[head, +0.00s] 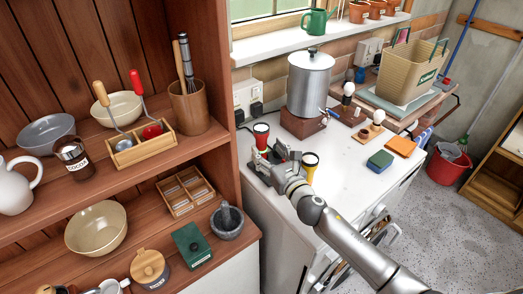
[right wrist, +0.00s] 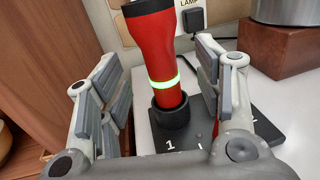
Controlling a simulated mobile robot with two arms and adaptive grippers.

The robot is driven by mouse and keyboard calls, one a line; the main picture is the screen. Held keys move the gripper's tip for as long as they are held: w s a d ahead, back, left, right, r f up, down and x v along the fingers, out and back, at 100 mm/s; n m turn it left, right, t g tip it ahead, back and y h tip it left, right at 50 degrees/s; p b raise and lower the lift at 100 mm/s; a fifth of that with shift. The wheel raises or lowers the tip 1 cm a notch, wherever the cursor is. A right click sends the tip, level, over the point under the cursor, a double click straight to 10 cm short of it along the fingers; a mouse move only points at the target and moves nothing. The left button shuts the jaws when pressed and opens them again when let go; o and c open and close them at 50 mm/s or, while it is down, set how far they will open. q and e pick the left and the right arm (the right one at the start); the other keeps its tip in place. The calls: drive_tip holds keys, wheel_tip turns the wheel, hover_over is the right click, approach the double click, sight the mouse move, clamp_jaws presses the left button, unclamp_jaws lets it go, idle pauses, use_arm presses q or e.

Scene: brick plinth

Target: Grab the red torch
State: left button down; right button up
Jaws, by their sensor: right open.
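The red torch (head: 261,140) stands upright on the white worktop beside the wooden shelf unit. In the right wrist view the red torch (right wrist: 165,55) has a lit green ring and its lower end sits in a black socket of a dark base (right wrist: 255,125) marked 1. My right gripper (head: 268,158) is at the torch. In the right wrist view its two fingers (right wrist: 158,75) are open, one on each side of the torch, with gaps visible. A yellow and black torch (head: 310,161) stands to the right of the gripper. My left gripper is not in view.
A metal urn (head: 310,78) on a brick plinth (head: 302,123) stands behind the torches. A wall socket (head: 247,97) is behind them. The shelf unit's side (head: 222,100) is close on the left. Green (head: 380,161) and orange (head: 401,146) items lie at the right.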

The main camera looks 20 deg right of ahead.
sight(264, 145)
drive_tip(key=w, duration=0.5)
drive_tip(key=shift+a, duration=0.4)
drive_tip(key=c, duration=1.1)
drive_tip(key=shift+c, duration=0.5)
drive_tip(key=shift+r, duration=0.1)
